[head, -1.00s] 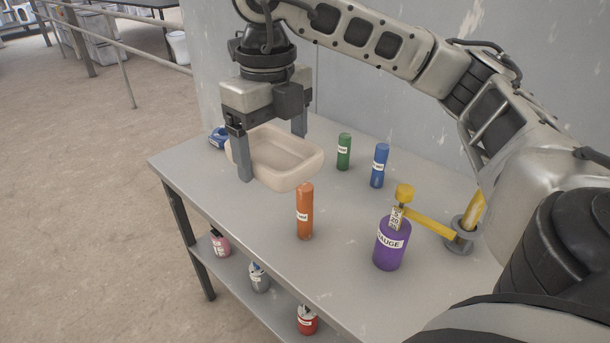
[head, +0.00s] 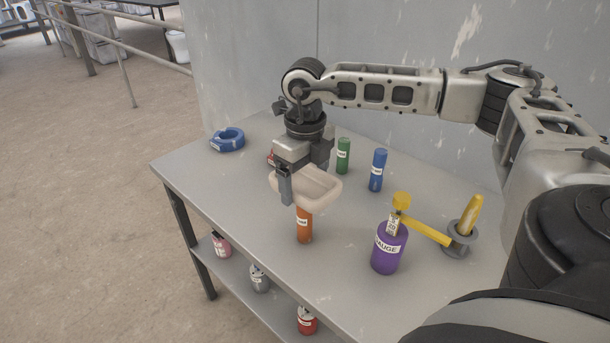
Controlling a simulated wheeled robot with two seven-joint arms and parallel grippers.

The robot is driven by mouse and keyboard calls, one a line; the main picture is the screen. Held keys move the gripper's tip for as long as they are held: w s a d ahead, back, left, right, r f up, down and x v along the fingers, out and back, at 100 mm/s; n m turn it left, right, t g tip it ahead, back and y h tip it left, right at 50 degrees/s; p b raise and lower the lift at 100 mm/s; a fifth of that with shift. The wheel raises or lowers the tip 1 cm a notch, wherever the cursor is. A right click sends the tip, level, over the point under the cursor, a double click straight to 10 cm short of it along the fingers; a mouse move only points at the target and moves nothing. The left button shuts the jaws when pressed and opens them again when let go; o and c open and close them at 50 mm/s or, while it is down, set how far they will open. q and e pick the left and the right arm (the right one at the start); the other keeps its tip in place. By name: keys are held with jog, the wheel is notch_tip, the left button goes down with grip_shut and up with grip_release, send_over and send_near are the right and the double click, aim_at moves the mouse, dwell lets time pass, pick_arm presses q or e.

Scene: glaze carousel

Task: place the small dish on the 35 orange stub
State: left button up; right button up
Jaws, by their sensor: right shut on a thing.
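The small dish (head: 322,190) is a pale beige, rounded rectangular tray, and it looks about level. My right gripper (head: 304,178) is shut on it, with a finger on the near side and the far finger partly hidden. The orange stub (head: 304,228) stands upright on the table directly below the dish in the picture. My left gripper is not in view.
Green (head: 343,156) and blue (head: 377,170) stubs stand behind to the right. A purple gauge bottle (head: 388,250) and a yellow-handled tool in a grey holder (head: 458,240) stand at right. Bottles sit on the lower shelf.

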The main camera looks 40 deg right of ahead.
aim_at(305, 187)
jog(key=shift+f, duration=0.1)
jog(key=o, duration=1.1)
jog(key=shift+c, duration=0.2)
notch_tip(305, 187, up, 12)
jog(key=b, duration=0.1)
